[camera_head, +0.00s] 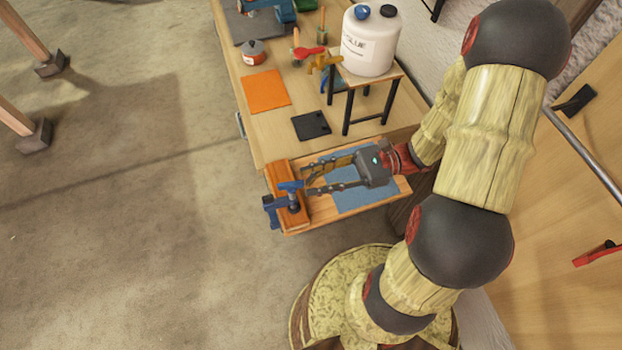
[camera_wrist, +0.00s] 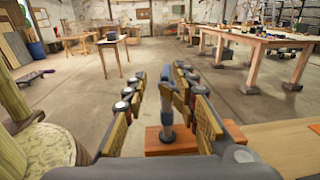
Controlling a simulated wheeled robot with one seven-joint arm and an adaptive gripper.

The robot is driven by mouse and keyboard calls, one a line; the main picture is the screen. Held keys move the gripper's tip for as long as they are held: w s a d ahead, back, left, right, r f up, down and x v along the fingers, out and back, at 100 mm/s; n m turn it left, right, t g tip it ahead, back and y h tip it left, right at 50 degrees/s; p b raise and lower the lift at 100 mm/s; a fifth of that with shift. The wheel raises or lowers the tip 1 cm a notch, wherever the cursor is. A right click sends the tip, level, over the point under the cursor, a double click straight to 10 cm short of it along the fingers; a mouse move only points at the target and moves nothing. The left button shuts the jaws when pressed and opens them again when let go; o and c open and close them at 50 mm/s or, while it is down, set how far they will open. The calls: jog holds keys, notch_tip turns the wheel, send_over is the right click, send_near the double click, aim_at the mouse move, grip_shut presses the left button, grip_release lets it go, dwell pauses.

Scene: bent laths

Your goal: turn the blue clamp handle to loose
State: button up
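The blue clamp (camera_head: 272,206) sits on an orange-brown wooden block (camera_head: 291,217) at the near left end of the bench. Its blue handle (camera_head: 290,185) is a short crossbar on top. My gripper (camera_head: 307,179) reaches in from the right with its fingers spread, tips close to the handle. In the wrist view, the clamp's upright blue-grey post (camera_wrist: 167,108) stands between the two open fingers of my gripper (camera_wrist: 160,73), closer to the right one. I cannot tell whether a finger touches the handle. The block also shows low in the wrist view (camera_wrist: 170,141).
A blue mat (camera_head: 362,196) lies under my gripper. On the bench behind are a black plate (camera_head: 310,125), an orange sheet (camera_head: 265,91), and a white glue tub (camera_head: 371,42) on a small stand (camera_head: 347,108). Open floor lies left of the bench.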

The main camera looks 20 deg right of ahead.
jog(key=s+d, duration=0.1)
jog(key=d, duration=1)
jog(key=shift+a, duration=0.1)
